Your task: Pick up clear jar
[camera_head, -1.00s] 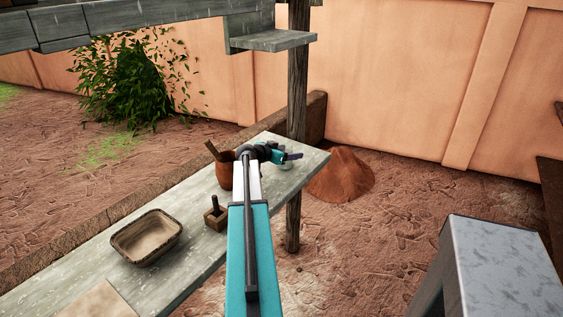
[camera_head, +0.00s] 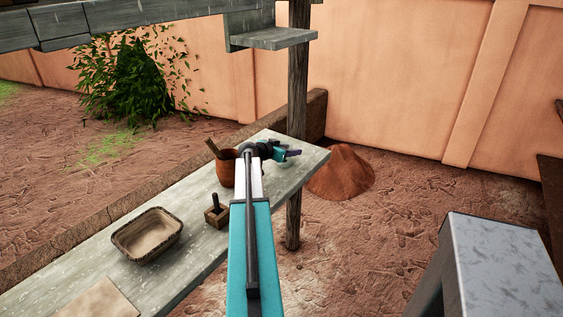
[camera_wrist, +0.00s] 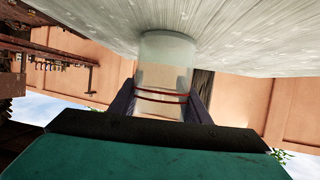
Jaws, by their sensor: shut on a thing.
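The clear jar (camera_wrist: 167,62) is a see-through cylinder with thin red bands. In the wrist view it stands between the two fingers of my gripper (camera_wrist: 164,97), which are closed against its sides. That view is upside down, and the jar's far end meets the pale grey tabletop (camera_wrist: 240,35) in the picture. I cannot tell whether it touches the board. In the head view my gripper (camera_head: 288,154) is over the far right end of the table (camera_head: 80,262). The jar cannot be made out there.
A brown clay pot (camera_head: 226,171) with a stick in it stands just left of my gripper. A small wooden block with a handle (camera_head: 215,213) and a woven basket (camera_head: 147,235) are nearer. A wooden post (camera_head: 297,80) rises behind the table. A grey stand (camera_head: 500,260) is at the right.

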